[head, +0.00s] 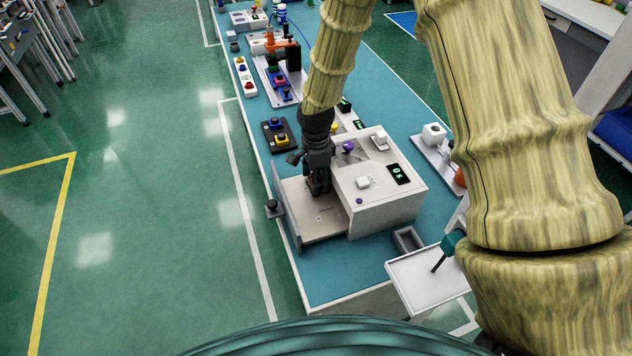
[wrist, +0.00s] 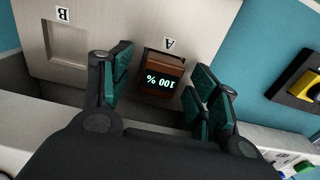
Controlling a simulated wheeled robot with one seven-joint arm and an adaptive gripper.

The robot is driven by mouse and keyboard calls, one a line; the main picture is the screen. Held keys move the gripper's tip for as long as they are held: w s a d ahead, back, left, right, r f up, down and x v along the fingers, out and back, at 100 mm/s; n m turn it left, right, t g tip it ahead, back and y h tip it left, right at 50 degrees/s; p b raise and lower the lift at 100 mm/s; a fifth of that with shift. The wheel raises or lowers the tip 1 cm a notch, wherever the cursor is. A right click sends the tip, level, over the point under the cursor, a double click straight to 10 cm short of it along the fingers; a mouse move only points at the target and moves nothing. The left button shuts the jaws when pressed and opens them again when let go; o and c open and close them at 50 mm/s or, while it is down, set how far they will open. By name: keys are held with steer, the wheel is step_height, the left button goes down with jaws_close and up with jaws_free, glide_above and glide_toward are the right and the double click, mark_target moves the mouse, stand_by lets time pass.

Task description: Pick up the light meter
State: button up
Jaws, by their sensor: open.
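The light meter (wrist: 161,78) is a small brown block with a dark display reading "100 %" in green, upside down in the wrist view. It sits at the spot marked A on a light metal plate. My gripper (wrist: 162,88) is open, with one green-padded finger to the left of the meter and one to the right; I cannot tell whether they touch it. In the head view my gripper (head: 319,186) points down over the light plate (head: 311,226) beside a white box, and hides the meter.
The white box (head: 385,214) with a green display stands close on the right. An empty recess marked B (wrist: 66,42) lies beside A. A black pad with blue and yellow buttons (head: 278,134) is behind. A white tray (head: 412,284) stands at the front right.

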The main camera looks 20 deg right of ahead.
steer(key=c, duration=1.1)
